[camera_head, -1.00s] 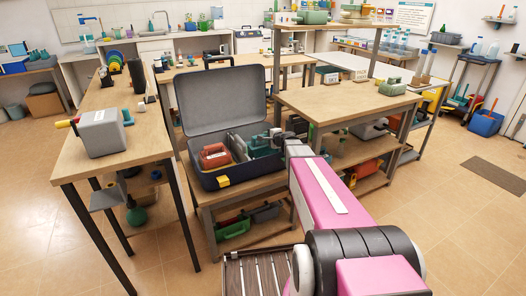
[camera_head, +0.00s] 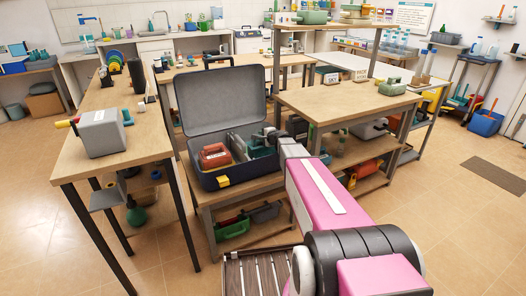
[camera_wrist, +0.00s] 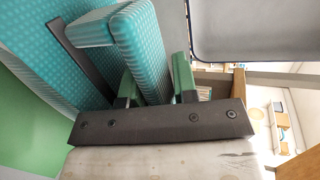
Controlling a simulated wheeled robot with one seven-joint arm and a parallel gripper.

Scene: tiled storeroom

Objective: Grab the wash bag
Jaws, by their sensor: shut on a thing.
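The wash bag (camera_wrist: 30,30) seems to be the teal patterned bag that fills the upper left of the wrist view. Its raised teal strap or handle (camera_wrist: 143,45) stands between the two green fingers of my gripper (camera_wrist: 156,78), which is shut on it. In the head view my gripper (camera_head: 268,137) is at the right side of an open dark blue suitcase (camera_head: 238,176). The teal bag (camera_head: 262,151) shows there inside the suitcase, partly hidden by my gripper and wrist. I cannot tell whether it is lifted off the suitcase floor.
A red case (camera_head: 214,156) lies in the suitcase's left part. The suitcase lid (camera_head: 220,100) stands open behind. A wooden bench (camera_head: 95,165) with a grey box is at left, and another table (camera_head: 340,103) at right. The tiled floor (camera_head: 450,240) at right is clear.

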